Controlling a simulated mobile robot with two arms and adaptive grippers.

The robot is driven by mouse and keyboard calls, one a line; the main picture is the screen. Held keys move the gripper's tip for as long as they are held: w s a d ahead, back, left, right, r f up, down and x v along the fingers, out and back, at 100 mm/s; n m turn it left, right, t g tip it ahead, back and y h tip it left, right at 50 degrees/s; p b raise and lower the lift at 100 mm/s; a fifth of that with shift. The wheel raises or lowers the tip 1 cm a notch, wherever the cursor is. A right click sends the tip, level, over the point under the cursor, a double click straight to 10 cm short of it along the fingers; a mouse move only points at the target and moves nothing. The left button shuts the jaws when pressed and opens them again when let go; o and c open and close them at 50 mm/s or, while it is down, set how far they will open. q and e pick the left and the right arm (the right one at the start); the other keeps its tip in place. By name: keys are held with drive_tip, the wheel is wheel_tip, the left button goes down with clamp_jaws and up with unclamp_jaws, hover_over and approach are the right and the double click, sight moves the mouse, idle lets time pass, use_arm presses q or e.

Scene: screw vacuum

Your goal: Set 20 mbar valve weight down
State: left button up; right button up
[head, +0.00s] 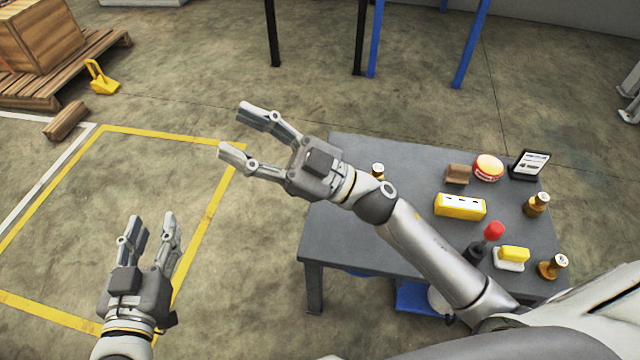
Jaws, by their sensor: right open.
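Three small brass weights with pale tops stand on the grey table (405,160). One weight (378,171) is at the table's left part, just behind my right wrist and partly hidden by it. A second weight (536,203) is at the right edge, and a third weight (553,266) is at the front right. Their labels are too small to read, so I cannot tell which is 20 mbar. My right gripper (232,128) is open and empty, beyond the table's left edge. My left gripper (153,220) is open and empty, further left over the floor.
The table also holds a yellow box (460,207), a brown block (457,174), a red-rimmed round tin (488,168), a tablet on a stand (530,164), a red-knobbed item (494,231) and a yellow-and-white item (514,254). My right forearm crosses above the table's front left.

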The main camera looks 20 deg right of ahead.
drive_tip(key=d+f+m+t+h, duration=0.5)
drive_tip(key=d+m+t+h, duration=0.35)
drive_tip(key=m+h, duration=0.45)
wheel_tip(320, 180, down, 8)
drive_tip(key=s+d+g+h, duration=0.1)
drive_tip(key=s+g+h, duration=0.1)
drive_tip(key=g+h, duration=0.1)
drive_tip(key=shift+s+d+g, duration=0.35)
drive_tip(key=shift+s+g, duration=0.05)
drive_tip(key=shift+g, duration=0.35)
